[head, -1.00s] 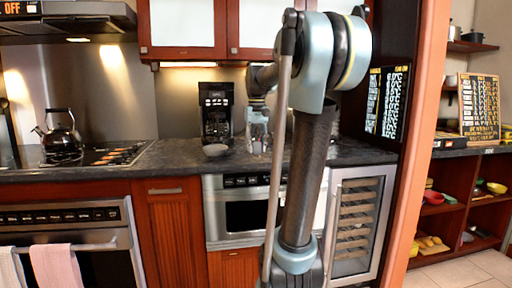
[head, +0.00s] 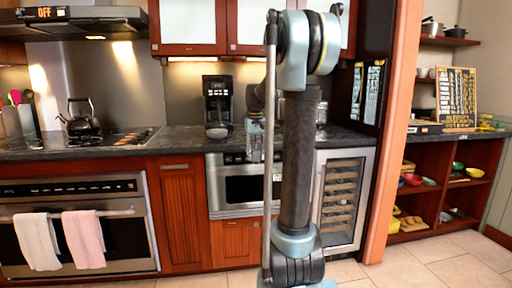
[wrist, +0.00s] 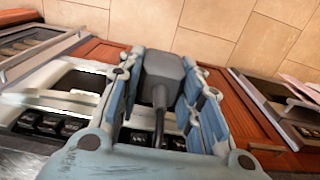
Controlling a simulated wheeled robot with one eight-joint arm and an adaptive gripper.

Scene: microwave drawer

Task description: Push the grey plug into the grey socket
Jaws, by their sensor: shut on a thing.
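A dark grey plug (wrist: 163,68) with a dark cord trailing from it sits between the blue fingers of my gripper (wrist: 163,85) in the wrist view. The fingers are shut on it. In the head view my gripper (head: 254,148) hangs in front of the counter's front edge, just above the microwave drawer (head: 245,189), and the plug is too small to make out. The microwave drawer also shows at the lower left of the wrist view (wrist: 92,82). I cannot pick out the grey socket in either view.
The dark counter (head: 180,140) holds a black coffee maker (head: 217,100) with a small grey bowl (head: 217,131) before it. A kettle (head: 80,115) stands on the stove at left. A wine cooler (head: 343,195) is right of the drawer. Tiled floor (wrist: 225,28) lies below.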

